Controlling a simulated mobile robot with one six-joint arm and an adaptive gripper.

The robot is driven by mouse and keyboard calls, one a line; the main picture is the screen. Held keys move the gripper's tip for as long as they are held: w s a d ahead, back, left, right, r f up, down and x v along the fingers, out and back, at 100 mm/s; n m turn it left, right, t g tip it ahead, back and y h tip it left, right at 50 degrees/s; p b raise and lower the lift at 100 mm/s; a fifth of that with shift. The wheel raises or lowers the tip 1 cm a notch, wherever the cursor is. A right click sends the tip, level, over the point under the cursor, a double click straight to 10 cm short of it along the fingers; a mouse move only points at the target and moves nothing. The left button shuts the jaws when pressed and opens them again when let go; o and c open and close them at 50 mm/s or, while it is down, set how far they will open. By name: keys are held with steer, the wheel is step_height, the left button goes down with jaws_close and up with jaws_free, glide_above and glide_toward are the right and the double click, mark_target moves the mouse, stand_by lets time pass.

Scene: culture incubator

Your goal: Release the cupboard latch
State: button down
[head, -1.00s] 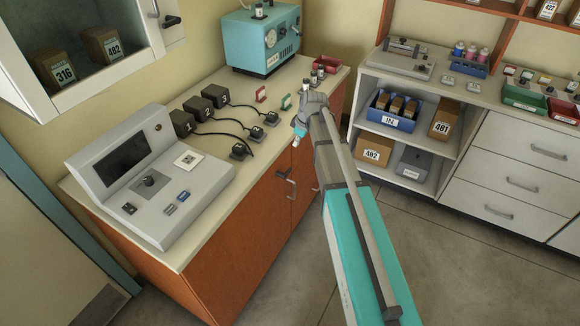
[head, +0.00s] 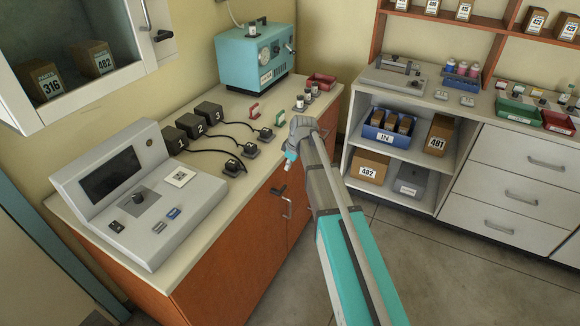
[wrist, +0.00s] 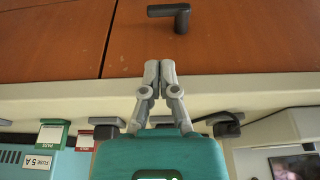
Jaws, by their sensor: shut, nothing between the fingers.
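The orange-brown cupboard (head: 243,247) stands under the counter. A dark L-shaped latch lever (head: 277,192) is on its front, and it also shows in the wrist view (wrist: 180,17) near the top edge, on the right-hand panel beside the seam between doors. My gripper (head: 288,166) is by the counter's front edge, above the latch in the head view. In the wrist view my gripper's fingers (wrist: 160,65) are together and empty, pointing at the cupboard front. A clear gap separates the fingertips from the lever.
The counter holds a grey console (head: 140,190), numbered dark boxes (head: 208,118) with cables and a teal machine (head: 256,55). A glass-fronted wall cabinet (head: 85,60) hangs at the upper left. Shelves and drawers (head: 515,175) stand at the right. The floor (head: 420,265) between is clear.

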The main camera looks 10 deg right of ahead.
steer(key=b, duration=0.5)
glide_above(284, 187)
steer(key=shift+d+f, duration=0.2)
steer(key=shift+f, duration=2.6)
steer(key=shift+f+b, duration=1.8)
steer(key=shift+a+f, duration=0.1)
steer(key=shift+a, duration=0.1)
